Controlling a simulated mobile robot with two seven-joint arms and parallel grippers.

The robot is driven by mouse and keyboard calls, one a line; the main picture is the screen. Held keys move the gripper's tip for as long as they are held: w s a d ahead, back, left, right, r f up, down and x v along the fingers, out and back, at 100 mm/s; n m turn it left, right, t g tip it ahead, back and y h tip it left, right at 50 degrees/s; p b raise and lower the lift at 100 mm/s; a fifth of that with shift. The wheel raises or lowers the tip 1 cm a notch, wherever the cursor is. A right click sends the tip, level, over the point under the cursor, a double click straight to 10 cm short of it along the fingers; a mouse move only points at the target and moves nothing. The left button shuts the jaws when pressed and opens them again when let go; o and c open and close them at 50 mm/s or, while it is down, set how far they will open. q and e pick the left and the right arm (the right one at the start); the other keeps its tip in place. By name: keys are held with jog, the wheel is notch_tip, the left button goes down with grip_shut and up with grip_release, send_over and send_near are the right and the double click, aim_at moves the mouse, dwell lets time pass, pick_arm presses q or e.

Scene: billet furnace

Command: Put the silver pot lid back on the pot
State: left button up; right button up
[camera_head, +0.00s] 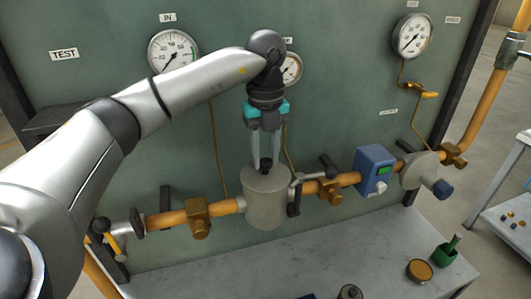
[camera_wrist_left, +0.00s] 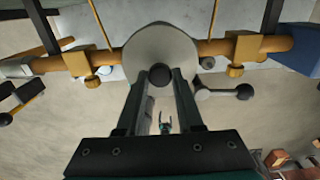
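The pot (camera_head: 266,208) is a grey upright cylinder set in the orange pipe line in front of the green panel. Its top carries a flat grey lid with a black knob (camera_head: 266,166); the head view shows no clear gap between lid and pot. My left gripper (camera_head: 266,160) points straight down over it, one finger on each side of the knob. In the left wrist view the knob (camera_wrist_left: 160,76) fills the space between the fingertips, and the grey lid (camera_wrist_left: 160,42) shows beyond them.
A bar handle with a black ball (camera_head: 333,174) sticks out close beside the pot's right. Brass valves (camera_head: 199,220) and a blue box (camera_head: 372,170) sit on the pipe.

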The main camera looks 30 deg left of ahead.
aim_at(266, 160)
pick_arm(q)
jog(key=o, duration=0.5)
jog(key=shift+c, duration=0.2)
jog(key=shift+r+p, duration=0.4)
jog(key=shift+r, duration=0.2)
notch_tip(266, 160, up, 5)
jog(key=shift+r+b, duration=0.15)
jog(key=shift+b, duration=0.15)
notch_tip(266, 160, up, 7)
jog(key=p, duration=0.2)
jog(key=shift+f, duration=0.2)
